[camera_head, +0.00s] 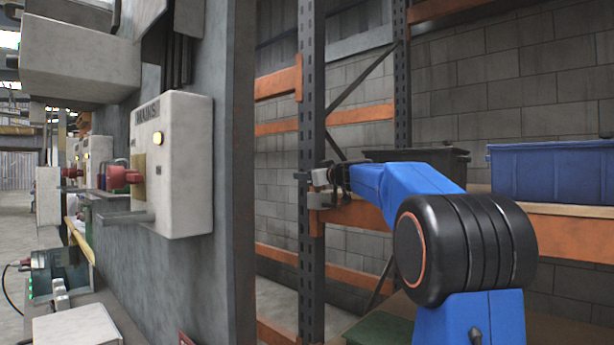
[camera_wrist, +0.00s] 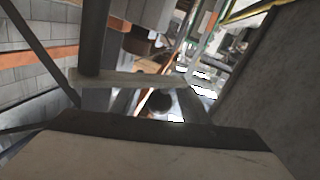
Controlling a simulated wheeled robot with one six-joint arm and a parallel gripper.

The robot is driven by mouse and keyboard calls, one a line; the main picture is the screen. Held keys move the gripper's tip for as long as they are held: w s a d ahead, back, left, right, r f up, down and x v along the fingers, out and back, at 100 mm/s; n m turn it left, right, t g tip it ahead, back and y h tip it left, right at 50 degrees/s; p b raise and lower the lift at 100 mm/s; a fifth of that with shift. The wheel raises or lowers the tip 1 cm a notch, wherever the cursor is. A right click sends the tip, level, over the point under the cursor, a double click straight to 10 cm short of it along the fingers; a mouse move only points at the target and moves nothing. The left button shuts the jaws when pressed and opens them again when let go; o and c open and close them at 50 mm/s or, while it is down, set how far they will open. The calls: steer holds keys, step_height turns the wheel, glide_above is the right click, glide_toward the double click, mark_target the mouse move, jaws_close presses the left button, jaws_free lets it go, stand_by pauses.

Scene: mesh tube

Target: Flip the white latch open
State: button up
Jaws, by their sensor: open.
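I cannot pick out a white latch for certain in either view. A white box marked MAINS (camera_head: 180,165) is fixed to the grey panel at the left in the head view. It has a yellow light (camera_head: 158,138), a red knob (camera_head: 122,177) and a grey lever (camera_head: 124,218) sticking out to the left. My gripper (camera_head: 318,188) is open, to the right of the panel's edge and apart from the box. Nothing shows between its fingers. The wrist view is tilted, with my gripper's pale and dark body along the bottom; no latch is clear there.
The grey panel's edge (camera_head: 242,170) stands between my gripper and the white box. Behind are racking with a dark upright (camera_head: 312,100) and orange beams, a blue bin (camera_head: 550,172) and a black bin (camera_head: 430,160). More white boxes (camera_head: 98,150) stand farther back at left.

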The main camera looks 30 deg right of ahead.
jaws_close()
steer(key=shift+s, duration=0.1)
steer(key=s+a+n+g+y, duration=0.2)
steer(key=s+n+g+y, duration=0.4)
steer(key=y, duration=0.5)
steer(key=shift+s+a+n, duration=0.35)
steer(key=shift+a+n, duration=0.05)
steer(key=shift+n, duration=0.9)
steer(key=shift+g+y, duration=0.3)
steer(key=shift+g, duration=0.1)
jaws_free()
steer(key=shift+r, duration=0.15)
